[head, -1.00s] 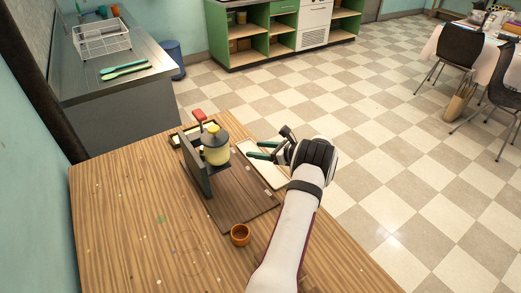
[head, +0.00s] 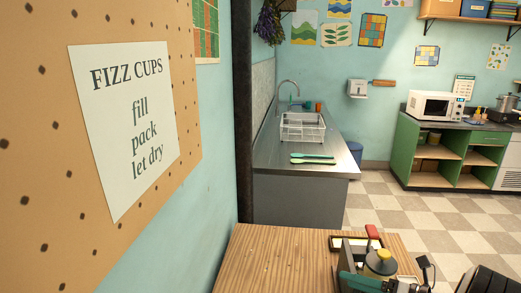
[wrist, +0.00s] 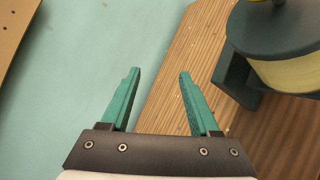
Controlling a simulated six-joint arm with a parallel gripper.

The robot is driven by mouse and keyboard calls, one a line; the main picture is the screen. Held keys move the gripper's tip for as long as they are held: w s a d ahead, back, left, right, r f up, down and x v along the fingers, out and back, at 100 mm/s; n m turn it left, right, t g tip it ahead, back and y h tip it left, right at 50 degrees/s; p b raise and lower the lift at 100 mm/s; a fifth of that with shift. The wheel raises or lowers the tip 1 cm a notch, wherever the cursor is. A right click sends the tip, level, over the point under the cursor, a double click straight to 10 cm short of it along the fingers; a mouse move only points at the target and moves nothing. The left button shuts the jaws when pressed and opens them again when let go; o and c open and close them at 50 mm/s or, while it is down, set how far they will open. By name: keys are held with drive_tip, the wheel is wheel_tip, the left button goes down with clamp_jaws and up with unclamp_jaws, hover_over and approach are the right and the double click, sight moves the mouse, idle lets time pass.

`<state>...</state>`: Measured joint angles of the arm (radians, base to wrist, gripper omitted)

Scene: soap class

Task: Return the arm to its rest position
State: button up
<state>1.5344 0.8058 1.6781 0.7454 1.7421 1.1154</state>
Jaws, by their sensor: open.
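My gripper (wrist: 159,75) is open and empty in the wrist view, its two green fingers apart. The wall and the wooden table's (wrist: 190,70) edge show beyond the fingers. In the head view my gripper (head: 357,284) shows only partly at the bottom right, in front of the press (head: 347,256). The press has a red handle (head: 372,231) and a dark-lidded pale yellow pot (head: 381,265). The pot also shows at the upper right of the wrist view (wrist: 290,73), beside the right finger. Most of my arm is out of frame.
The wooden table (head: 275,262) fills the bottom of the head view, bare at its left. A corkboard (head: 205,110) with a "FIZZ CUPS" sheet (head: 125,120) is on the left wall. A metal counter (head: 335,165) with a white rack (head: 302,127) stands behind.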

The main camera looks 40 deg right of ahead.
drive_tip(key=w+a+r+n+g+y, duration=0.25)
drive_tip(key=a+n, duration=0.25)
drive_tip(key=a, duration=0.3)
drive_tip(key=w+a+r+n+g+y, duration=0.1)
drive_tip(key=w+a+n+g, duration=0.2)
drive_tip(key=a+n, duration=0.35)
drive_tip(key=w+a+r+n+g+y, duration=0.2)
drive_tip(key=a+n+g, duration=0.1)
drive_tip(key=a, duration=0.6)
drive_tip(key=s+a+n+g+h, duration=0.1)
drive_tip(key=s+a+n+g, duration=0.2)
drive_tip(key=a+n, duration=0.4)
drive_tip(key=s+a+n+g+h, duration=0.1)
drive_tip(key=s+a+n+g, duration=0.1)
drive_tip(key=s+a+n, duration=0.45)
drive_tip(key=s+a+f+n+g+h, duration=0.1)
drive_tip(key=s+a+n+h, duration=0.3)
drive_tip(key=s+n, duration=0.4)
drive_tip(key=a+f+n, duration=0.1)
drive_tip(key=n, duration=0.2)
drive_tip(key=shift+a+n, duration=0.2)
drive_tip(key=shift+n, duration=0.2)
